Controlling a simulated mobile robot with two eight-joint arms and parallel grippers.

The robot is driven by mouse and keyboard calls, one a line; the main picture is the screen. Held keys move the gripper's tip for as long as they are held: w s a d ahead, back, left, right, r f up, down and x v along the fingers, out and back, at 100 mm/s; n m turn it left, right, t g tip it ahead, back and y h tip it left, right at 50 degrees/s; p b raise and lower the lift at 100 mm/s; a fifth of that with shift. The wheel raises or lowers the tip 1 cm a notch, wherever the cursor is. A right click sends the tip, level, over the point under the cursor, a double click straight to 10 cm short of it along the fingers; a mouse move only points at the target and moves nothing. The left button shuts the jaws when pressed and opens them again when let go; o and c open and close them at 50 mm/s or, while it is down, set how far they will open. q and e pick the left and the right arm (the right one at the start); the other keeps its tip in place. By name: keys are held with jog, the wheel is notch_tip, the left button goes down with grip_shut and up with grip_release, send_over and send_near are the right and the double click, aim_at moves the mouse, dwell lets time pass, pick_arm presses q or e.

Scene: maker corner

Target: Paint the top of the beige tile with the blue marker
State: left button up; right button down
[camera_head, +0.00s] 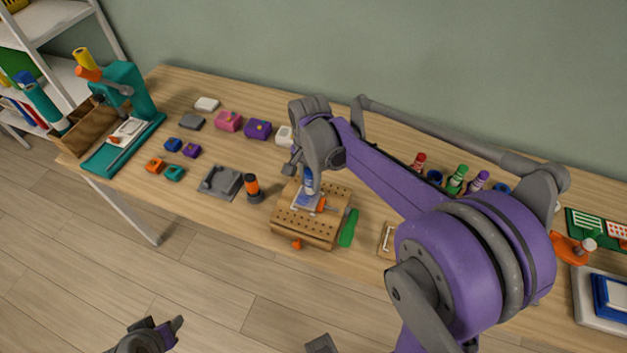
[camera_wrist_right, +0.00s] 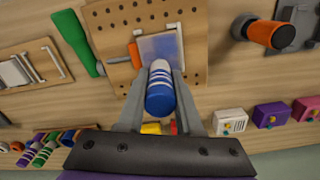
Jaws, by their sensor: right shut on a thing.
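My right gripper (camera_head: 306,171) is shut on the blue marker (camera_head: 309,184), which has white bands. In the right wrist view the marker (camera_wrist_right: 160,92) sits between the two fingers and points down at the tile (camera_wrist_right: 162,46). The tile (camera_head: 300,202) lies on a wooden board with holes (camera_head: 318,228), beside an orange clamp (camera_head: 322,204). Its top looks pale bluish, with a lighter rim. The marker's tip is hidden, so I cannot tell whether it touches. My left gripper (camera_head: 148,338) is low at the left, away from the table; its jaw opening is unclear.
A green-handled tool (camera_head: 348,228) lies right of the board. An orange-and-black cylinder (camera_head: 252,189) and a grey tray (camera_head: 220,181) stand to its left. Several markers (camera_head: 456,179) stand behind my right arm. Small coloured blocks and a teal press (camera_head: 128,92) occupy the left side.

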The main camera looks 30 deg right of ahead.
jog(key=shift+w+a, duration=0.6)
jog(key=shift+s+a, duration=0.95)
jog(key=shift+s, duration=0.05)
jog(key=shift+s, duration=0.1)
jog(key=shift+s+d, duration=0.9)
jog(key=shift+d, duration=0.05)
jog(key=shift+w+d, duration=0.1)
jog(key=shift+d, duration=0.05)
jog(key=shift+w+d, duration=0.35)
